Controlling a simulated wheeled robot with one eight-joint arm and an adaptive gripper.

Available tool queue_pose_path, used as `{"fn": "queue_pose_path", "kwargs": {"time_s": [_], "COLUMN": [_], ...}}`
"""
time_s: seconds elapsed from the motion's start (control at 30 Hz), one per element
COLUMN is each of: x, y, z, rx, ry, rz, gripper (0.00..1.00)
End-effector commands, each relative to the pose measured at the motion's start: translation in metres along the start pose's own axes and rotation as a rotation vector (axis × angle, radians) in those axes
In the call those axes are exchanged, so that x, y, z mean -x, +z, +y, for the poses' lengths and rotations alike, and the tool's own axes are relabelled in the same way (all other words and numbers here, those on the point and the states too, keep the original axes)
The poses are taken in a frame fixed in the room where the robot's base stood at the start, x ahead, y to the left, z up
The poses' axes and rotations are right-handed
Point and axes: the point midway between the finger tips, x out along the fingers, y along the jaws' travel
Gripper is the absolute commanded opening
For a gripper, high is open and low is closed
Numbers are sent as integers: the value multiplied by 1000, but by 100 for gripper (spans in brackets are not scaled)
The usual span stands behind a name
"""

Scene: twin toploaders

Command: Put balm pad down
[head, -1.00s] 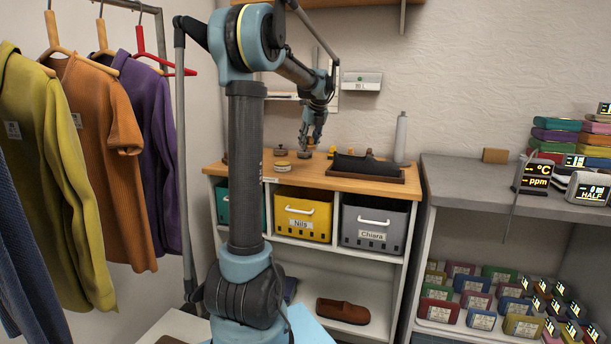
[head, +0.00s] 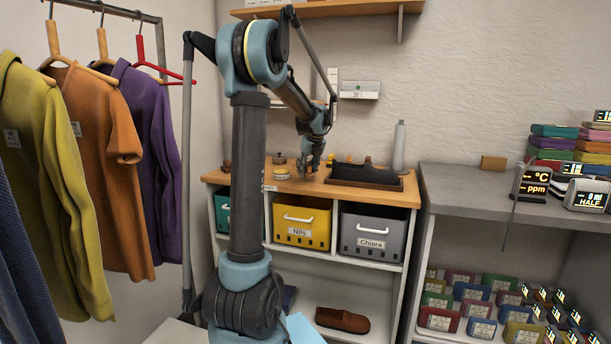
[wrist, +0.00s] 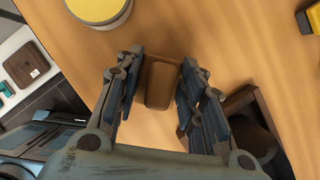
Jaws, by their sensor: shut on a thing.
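The balm pad (wrist: 160,84), a brown block with rounded edges, sits between the fingers of my gripper (wrist: 158,95) in the wrist view. My gripper is shut on it. In the head view my gripper (head: 309,170) points down at the wooden top of the cabinet (head: 325,193), between the round tins and the dark tray.
A yellow-lidded tin (head: 281,173) stands left of my gripper, with a dark tin (head: 279,159) behind it. Bare wood lies in front of the gripper.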

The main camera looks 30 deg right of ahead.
Motion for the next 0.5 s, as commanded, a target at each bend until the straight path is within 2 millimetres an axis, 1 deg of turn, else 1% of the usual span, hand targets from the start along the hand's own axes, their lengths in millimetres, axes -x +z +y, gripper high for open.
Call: {"fn": "queue_pose_path", "kwargs": {"time_s": [0.03, 0.1, 0.47, 0.5], "x": [-7, -12, -15, -14], "y": [-2, -5, -7, -7], "z": [0, 0, -1, -1], "rx": [0, 0, -1, -1], "ry": [0, 0, -1, -1], "rz": [0, 0, 0, 0], "gripper": [10, 10, 10, 45]}}
